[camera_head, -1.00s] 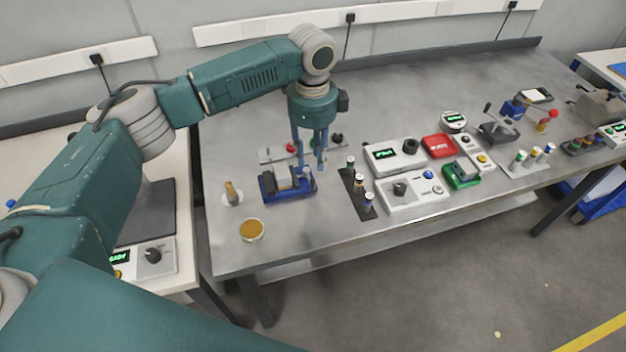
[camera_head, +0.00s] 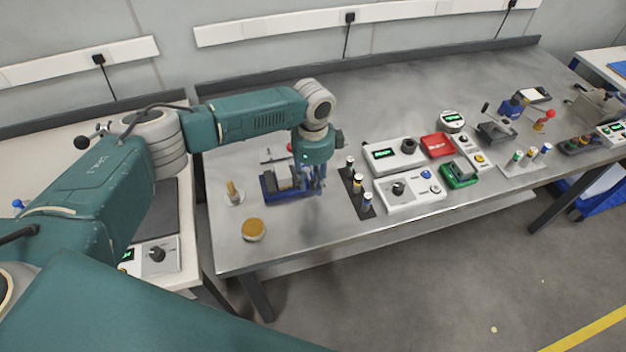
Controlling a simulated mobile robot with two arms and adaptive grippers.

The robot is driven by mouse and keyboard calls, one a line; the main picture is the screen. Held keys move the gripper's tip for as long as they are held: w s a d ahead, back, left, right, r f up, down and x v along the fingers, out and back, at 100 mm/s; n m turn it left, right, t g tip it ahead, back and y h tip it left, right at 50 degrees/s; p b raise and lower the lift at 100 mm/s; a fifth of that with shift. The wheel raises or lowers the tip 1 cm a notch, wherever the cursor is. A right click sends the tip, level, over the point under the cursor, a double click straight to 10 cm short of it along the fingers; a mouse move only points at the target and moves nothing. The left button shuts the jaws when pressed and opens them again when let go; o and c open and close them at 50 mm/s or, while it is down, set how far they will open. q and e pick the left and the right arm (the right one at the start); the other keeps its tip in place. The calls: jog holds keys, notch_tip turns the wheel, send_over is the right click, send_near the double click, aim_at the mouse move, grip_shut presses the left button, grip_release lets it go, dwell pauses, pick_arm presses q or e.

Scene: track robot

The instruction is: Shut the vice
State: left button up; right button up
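The blue vice (camera_head: 270,188) stands on the left part of the metal bench, with a light grey block-like part between or at its jaws. How wide the jaws stand apart is not clear. My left gripper (camera_head: 313,186) points down at the right end of the vice, its blue-grey fingers low beside it. The fingers overlap the vice's right end in this view, so I cannot tell whether they touch it or how far apart they are. My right gripper is not in view.
A brush-like item on a white disc (camera_head: 234,198) and a round amber-topped dish (camera_head: 254,230) stand left of and in front of the vice. A dark holder with several cylinders (camera_head: 358,190) is close on the right. White control boxes (camera_head: 411,193) lie beyond it.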

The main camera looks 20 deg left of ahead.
pick_arm(q)
grip_shut()
jog(key=shift+s, duration=0.1)
